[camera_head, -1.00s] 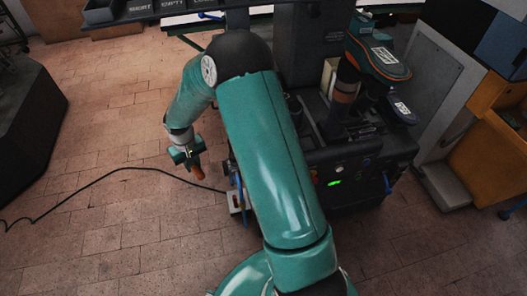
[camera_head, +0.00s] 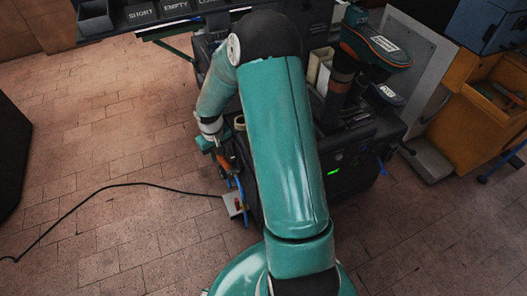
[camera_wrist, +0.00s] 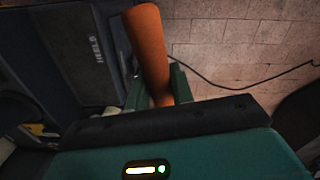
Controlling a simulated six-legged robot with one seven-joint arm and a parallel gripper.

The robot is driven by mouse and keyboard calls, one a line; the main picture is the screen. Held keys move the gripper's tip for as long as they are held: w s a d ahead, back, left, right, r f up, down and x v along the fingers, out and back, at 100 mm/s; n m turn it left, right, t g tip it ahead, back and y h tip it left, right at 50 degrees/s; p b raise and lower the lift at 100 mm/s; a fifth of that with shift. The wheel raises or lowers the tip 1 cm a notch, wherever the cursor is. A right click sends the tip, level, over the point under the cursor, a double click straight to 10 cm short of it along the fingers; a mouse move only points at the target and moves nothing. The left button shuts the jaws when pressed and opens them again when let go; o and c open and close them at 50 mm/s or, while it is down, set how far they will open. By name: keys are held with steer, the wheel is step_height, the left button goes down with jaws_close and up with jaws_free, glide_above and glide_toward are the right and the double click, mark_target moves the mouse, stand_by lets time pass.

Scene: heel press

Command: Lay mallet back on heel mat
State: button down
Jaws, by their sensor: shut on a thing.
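My gripper (camera_wrist: 160,88) is shut on the mallet (camera_wrist: 149,45), of which an orange-brown, rounded bar shows between the teal fingers in the wrist view. The rest of the mallet is hidden or out of view. In the head view my gripper (camera_head: 218,150) is at the left side of the dark machine, with a bit of the orange part (camera_head: 229,160) showing below it. The heel mat (camera_wrist: 82,65), a dark panel lettered "HEELS", lies left of the mallet in the wrist view, apart from it. I cannot make out the mat in the head view.
The dark press (camera_head: 345,150) carries a teal and orange shoe (camera_head: 378,50). A pedal box (camera_head: 233,204) with a black cable (camera_head: 130,185) sits on the brick floor by its left side. Labelled bins (camera_head: 135,13) stand at the top. An orange cabinet (camera_head: 465,135) is at right.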

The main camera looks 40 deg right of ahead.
steer(key=s+d+m, duration=0.2)
steer(key=s+d, duration=1.7)
steer(key=s, duration=0.1)
steer(key=w+f, duration=0.3)
steer(key=w, duration=0.1)
steer(key=w+f, duration=0.3)
steer(key=w, duration=0.2)
steer(key=w+f, duration=0.3)
steer(key=w, duration=0.1)
steer(key=shift+w+d+f, duration=0.2)
steer(key=shift+w+d, duration=0.05)
steer(key=shift+d, duration=0.05)
steer(key=shift+w+f, duration=0.35)
steer(key=shift+f, duration=1.55)
steer(key=shift+f, duration=0.15)
steer(key=c, duration=1.2)
jaws_free()
